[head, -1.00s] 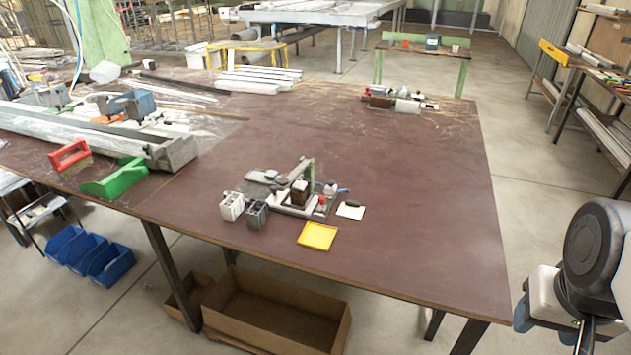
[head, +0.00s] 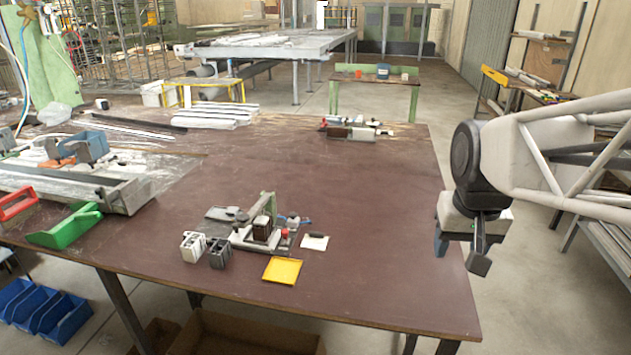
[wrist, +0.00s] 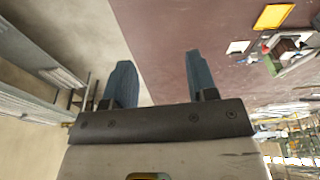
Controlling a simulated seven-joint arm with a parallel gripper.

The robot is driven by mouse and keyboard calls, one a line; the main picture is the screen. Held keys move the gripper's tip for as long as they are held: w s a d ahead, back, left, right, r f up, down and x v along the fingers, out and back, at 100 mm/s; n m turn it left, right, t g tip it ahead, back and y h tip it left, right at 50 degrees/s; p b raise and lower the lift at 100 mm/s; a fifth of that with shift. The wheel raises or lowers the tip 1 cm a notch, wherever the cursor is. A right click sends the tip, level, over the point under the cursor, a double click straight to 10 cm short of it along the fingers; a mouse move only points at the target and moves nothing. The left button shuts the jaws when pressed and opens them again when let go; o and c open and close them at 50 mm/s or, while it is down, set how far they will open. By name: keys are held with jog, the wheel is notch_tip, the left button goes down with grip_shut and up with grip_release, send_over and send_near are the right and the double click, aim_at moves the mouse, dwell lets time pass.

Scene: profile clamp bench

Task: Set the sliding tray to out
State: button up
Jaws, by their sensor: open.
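A clamp fixture (head: 262,230) with an upright green-grey lever stands on the brown table. A flat yellow tray (head: 283,270) lies in front of it, and a small white plate (head: 314,242) lies at its right. I cannot tell which of these parts is the sliding tray or how it is set. The yellow tray also shows at the top right of the wrist view (wrist: 273,16). My gripper (head: 460,250) hangs off the table's right edge, well away from the fixture. Its two blue fingers (wrist: 160,80) are apart with nothing between them.
A white block (head: 193,246) and a dark grey block (head: 219,252) stand left of the fixture. A second group of parts (head: 355,130) sits at the table's far edge. Green and red holders (head: 66,225) are at left. The table (head: 390,220) is clear between fixture and gripper.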

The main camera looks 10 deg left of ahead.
jog(key=w+a+n, duration=0.1)
jog(key=w+a, duration=1)
jog(key=w, duration=0.3)
jog(key=n+g, duration=0.2)
jog(key=n, duration=0.2)
send_over(235, 224)
jog(key=shift+h, duration=0.3)
jog(key=f, duration=1.9)
jog(key=shift+d+f, duration=0.2)
jog(key=shift+f, duration=0.2)
jog(key=shift+a+f, duration=0.25)
jog(key=shift+a, duration=0.05)
jog(key=shift+s+f, duration=0.1)
jog(key=shift+d+f, duration=0.15)
jog(key=shift+f, duration=3.6)
grip_shut()
